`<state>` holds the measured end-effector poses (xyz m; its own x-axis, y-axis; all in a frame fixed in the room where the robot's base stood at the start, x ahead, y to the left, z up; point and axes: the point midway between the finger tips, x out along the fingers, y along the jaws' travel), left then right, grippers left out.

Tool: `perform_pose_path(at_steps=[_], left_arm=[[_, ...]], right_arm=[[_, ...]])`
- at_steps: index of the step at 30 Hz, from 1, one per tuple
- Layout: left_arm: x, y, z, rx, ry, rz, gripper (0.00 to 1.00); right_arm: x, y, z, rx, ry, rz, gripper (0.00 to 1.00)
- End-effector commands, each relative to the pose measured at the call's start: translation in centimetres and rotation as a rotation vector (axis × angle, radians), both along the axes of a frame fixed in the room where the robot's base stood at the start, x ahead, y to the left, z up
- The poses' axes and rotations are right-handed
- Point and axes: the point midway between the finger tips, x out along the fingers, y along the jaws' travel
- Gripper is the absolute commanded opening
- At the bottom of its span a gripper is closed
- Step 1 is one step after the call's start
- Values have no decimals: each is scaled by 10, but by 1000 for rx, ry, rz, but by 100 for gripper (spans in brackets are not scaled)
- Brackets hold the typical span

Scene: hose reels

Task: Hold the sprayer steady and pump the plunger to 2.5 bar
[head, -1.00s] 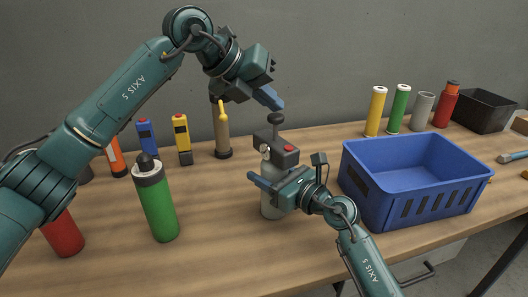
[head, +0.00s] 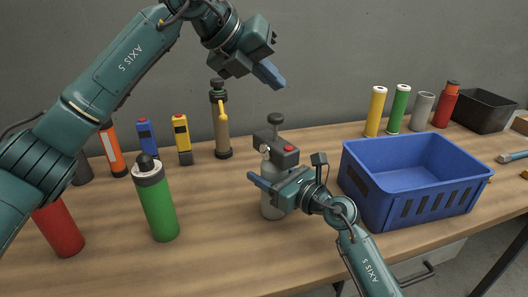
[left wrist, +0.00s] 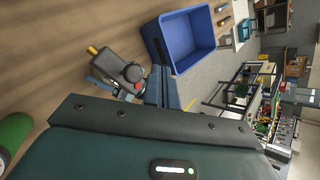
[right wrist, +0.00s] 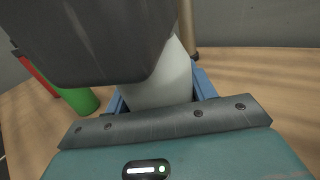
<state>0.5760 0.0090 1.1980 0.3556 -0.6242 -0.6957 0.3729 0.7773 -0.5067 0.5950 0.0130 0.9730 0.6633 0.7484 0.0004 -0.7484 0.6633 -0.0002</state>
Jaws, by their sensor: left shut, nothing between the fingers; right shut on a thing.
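The sprayer (head: 272,208) stands upright on the wooden bench, with a pale grey body and a dark head carrying a red button and a small gauge. Its reading is too small to tell. The black plunger knob (head: 275,119) sticks up from the head. My right gripper (head: 268,190) is shut around the sprayer's body, which also fills the middle of the right wrist view (right wrist: 160,88). My left gripper (head: 270,75) is shut and empty, above the plunger and apart from it. The left wrist view looks down on the plunger knob (left wrist: 134,73).
A blue crate (head: 415,208) stands right of the sprayer. A green bottle (head: 158,208) and a red cylinder (head: 62,232) stand left. A brown sprayer with a yellow handle (head: 221,130) is behind. Several cylinders and a black bin (head: 484,111) line the back right.

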Motion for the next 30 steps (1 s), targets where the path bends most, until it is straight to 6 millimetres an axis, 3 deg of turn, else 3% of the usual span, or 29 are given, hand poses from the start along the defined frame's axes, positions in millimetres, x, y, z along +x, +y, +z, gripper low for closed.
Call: perform_pose_path(at_steps=[5,18,30], left_arm=[[0,0,-14,1,4,0,0],[0,1,-73,2,3,1,0],[0,0,-92,6,8,-1,0]], right_arm=[[0,0,-1,-1,1,0,20],[0,0,-1,-1,1,0,20],[0,1,-1,-1,0,1,20]])
